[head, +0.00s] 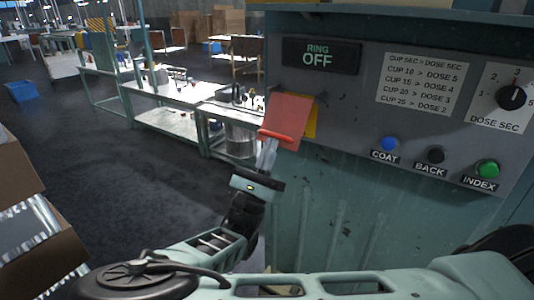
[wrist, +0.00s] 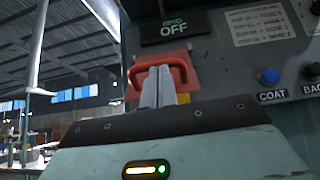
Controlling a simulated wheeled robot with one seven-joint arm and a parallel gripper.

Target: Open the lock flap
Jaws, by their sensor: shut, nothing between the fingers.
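The lock flap (head: 290,112) is a red plate with a red bar handle along its lower edge, mounted on the left part of the grey control panel. A yellow plate (head: 311,122) shows behind its right side, and the flap seems tilted out from it. My gripper (head: 268,150) is shut and empty, its fingertips just below the handle. In the wrist view the two finger tips (wrist: 159,78) are together, pointing up at the arched handle (wrist: 160,66) of the red flap. I cannot tell whether they touch it. What lies behind the flap is hidden.
The control panel carries a "RING OFF" display (head: 319,56), a dose chart (head: 421,80), a dose knob (head: 511,97), and blue (head: 389,144), black (head: 436,155) and green (head: 488,169) buttons. Workbenches (head: 180,95) stand behind at left. Cardboard boxes (head: 35,235) stand at near left.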

